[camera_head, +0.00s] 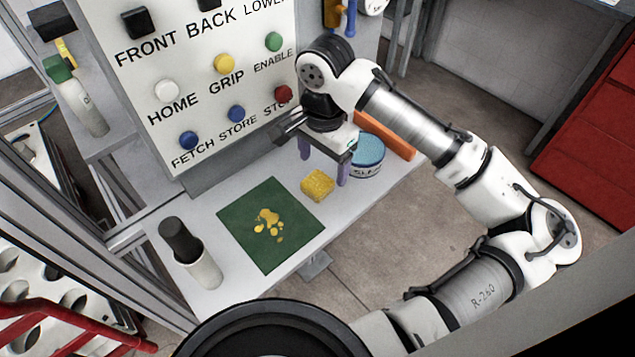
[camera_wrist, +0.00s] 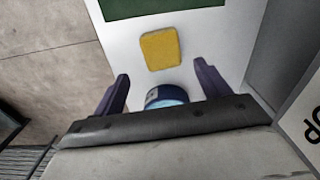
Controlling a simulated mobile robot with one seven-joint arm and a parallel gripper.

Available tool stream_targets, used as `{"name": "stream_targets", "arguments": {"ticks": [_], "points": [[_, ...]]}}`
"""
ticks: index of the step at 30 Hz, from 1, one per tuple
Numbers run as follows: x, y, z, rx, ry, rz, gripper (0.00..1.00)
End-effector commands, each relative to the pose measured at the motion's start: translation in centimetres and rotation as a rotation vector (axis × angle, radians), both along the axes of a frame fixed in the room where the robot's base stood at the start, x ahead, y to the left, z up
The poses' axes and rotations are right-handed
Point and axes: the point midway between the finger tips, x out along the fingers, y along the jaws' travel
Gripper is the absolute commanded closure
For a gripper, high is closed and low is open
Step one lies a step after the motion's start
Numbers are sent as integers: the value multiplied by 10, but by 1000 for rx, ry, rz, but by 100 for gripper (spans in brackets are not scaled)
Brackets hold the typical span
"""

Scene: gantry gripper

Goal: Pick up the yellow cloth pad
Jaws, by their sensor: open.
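The yellow cloth pad (camera_head: 317,185) lies flat on the grey shelf, just right of the green mat in the head view. In the wrist view the pad (camera_wrist: 160,49) is a rounded yellow rectangle ahead of the fingers, apart from them. My gripper (camera_head: 340,170) hangs above the shelf, to the right of the pad in the head view, beside the blue-lidded tin. In the wrist view my gripper (camera_wrist: 163,88) has its two purple fingers wide apart, with nothing held between them.
The green mat (camera_head: 245,215) carries yellow spots. The blue-lidded tin (camera_head: 367,155) and an orange block (camera_head: 388,138) stand on the right part of the shelf (camera_head: 340,215). A black-topped bottle (camera_head: 195,255) stands at left. The button panel (camera_head: 200,60) rises behind.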

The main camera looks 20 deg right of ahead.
Motion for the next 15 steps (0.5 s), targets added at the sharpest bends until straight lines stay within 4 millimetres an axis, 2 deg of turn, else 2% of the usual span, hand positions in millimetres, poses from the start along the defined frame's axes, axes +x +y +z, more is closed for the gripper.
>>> {"name": "stream_targets", "arguments": {"ticks": [5,15], "points": [[0,2,-10,-1,0,2,25],[1,8,-53,0,-1,1,25]]}}
